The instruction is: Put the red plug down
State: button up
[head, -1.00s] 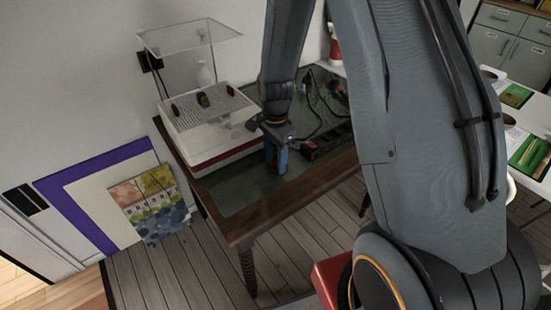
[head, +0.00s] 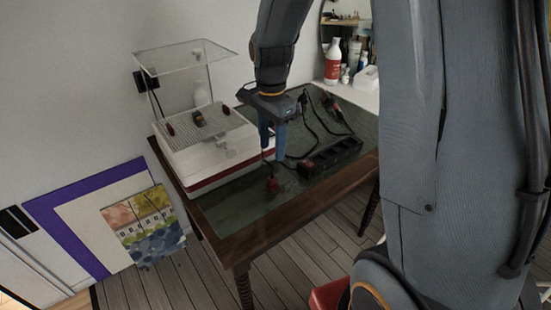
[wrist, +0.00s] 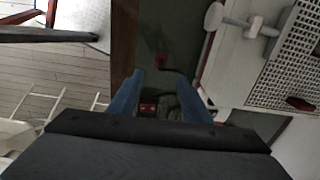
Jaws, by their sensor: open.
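The red plug (head: 272,185) lies on the dark green tabletop, near the front edge and beside the white box. A dark cord runs from it. In the wrist view the red plug (wrist: 160,60) shows beyond the fingertips, between their lines. My gripper (head: 273,155) is above the tabletop with its blue fingers apart and nothing between them. It stands clear of the plug, a little above and behind it. In the wrist view my gripper (wrist: 162,76) also shows open and empty.
The white box (head: 215,150) with a grille top and raised clear lid stands to the left. A black power strip (head: 330,158) with cords lies to the right. The wooden table edge (head: 300,209) is in front. Bottles (head: 332,62) stand behind at the right.

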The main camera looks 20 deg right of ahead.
jog(key=s+n, duration=1.4)
jog(key=s, duration=0.3)
jog(key=shift+t, duration=0.3)
